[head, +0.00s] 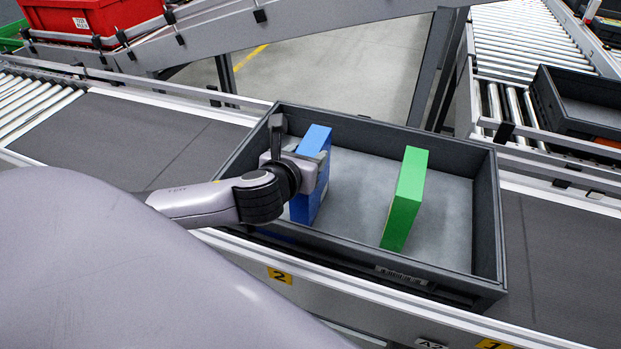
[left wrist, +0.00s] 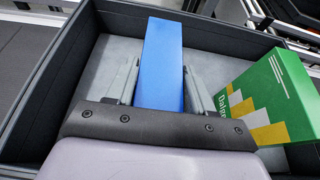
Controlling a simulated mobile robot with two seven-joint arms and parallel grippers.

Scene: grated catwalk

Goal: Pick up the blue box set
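The blue box (head: 311,172) stands on its narrow side in the left part of a dark grey tote (head: 485,220). My left gripper (head: 320,171) is at the upper part of the blue box. In the left wrist view the blue box (left wrist: 162,65) lies between the two fingers of the left gripper (left wrist: 162,80), one on each side and very close. Whether both fingers press on it cannot be seen. The lower end of the box is partly hidden by my gripper and the tote's near wall. My right gripper is not in view.
A green box (head: 405,198) stands to the right inside the tote, with bare floor between the boxes. The tote sits on a conveyor belt (head: 560,260). Another dark tote (head: 580,105) and a red crate (head: 90,15) are farther back.

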